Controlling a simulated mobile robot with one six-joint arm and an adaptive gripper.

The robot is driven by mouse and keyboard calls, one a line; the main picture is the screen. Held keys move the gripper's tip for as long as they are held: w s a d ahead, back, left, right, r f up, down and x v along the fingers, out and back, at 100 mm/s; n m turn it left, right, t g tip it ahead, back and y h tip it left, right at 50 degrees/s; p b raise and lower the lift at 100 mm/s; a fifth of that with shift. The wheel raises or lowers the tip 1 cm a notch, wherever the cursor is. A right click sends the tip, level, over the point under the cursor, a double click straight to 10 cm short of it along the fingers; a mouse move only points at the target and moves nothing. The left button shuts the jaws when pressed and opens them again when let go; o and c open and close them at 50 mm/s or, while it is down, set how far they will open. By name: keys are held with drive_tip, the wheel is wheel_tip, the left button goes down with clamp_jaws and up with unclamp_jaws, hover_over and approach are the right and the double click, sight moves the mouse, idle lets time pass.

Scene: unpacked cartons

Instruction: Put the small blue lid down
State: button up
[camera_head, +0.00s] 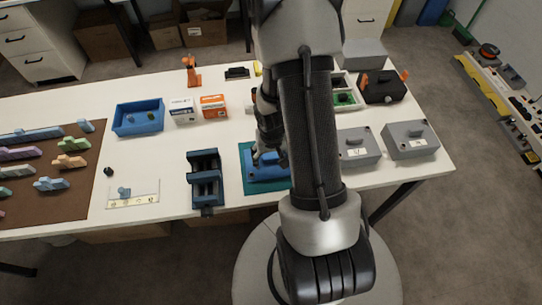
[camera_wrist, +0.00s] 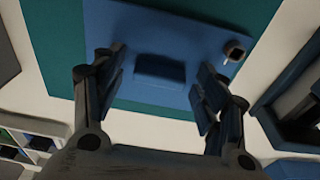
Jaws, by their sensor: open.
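The small blue lid (camera_head: 264,175) lies flat on the teal mat (camera_head: 246,156), near the middle of the table. In the wrist view the lid (camera_wrist: 150,32) shows as a blue plate with a raised block handle and a small dark round spot near one corner. The teal mat (camera_wrist: 60,45) shows around it. My gripper (camera_wrist: 161,72) is open, with one finger on each side of the handle and gaps between fingers and handle. In the head view my gripper (camera_head: 266,155) is low over the lid, and my arm hides part of the lid and mat.
A dark vise (camera_head: 205,178) stands left of the mat. Grey lidded boxes (camera_head: 357,147) and (camera_head: 410,139) stand to the right. A blue bin (camera_head: 138,117) and small cartons (camera_head: 183,111) stand behind left. A brown mat (camera_head: 75,190) holds several coloured parts.

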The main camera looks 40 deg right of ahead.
drive_tip(key=shift+r, duration=0.15)
wheel_tip(320, 180, up, 12)
drive_tip(key=s+p, duration=0.1)
drive_tip(key=p, duration=0.8)
wheel_tip(320, 180, up, 10)
drive_tip(key=n+t, duration=0.1)
drive_tip(key=n, duration=0.1)
hover_over(272, 166)
drive_tip(key=w+a, duration=0.2)
drive_tip(key=a, duration=0.2)
drive_tip(key=a+r, duration=0.4)
drive_tip(key=r, duration=0.3)
drive_tip(key=s+a+r+n+t, duration=0.2)
drive_tip(key=s+a+r+n, duration=0.2)
drive_tip(key=s+a+r, duration=0.4)
drive_tip(key=s+r, duration=0.3)
drive_tip(key=r, duration=0.1)
drive_tip(key=shift+s+a+r+y, duration=0.15)
drive_tip(key=shift+a+r+y, duration=0.2)
drive_tip(key=shift+a+y, duration=0.05)
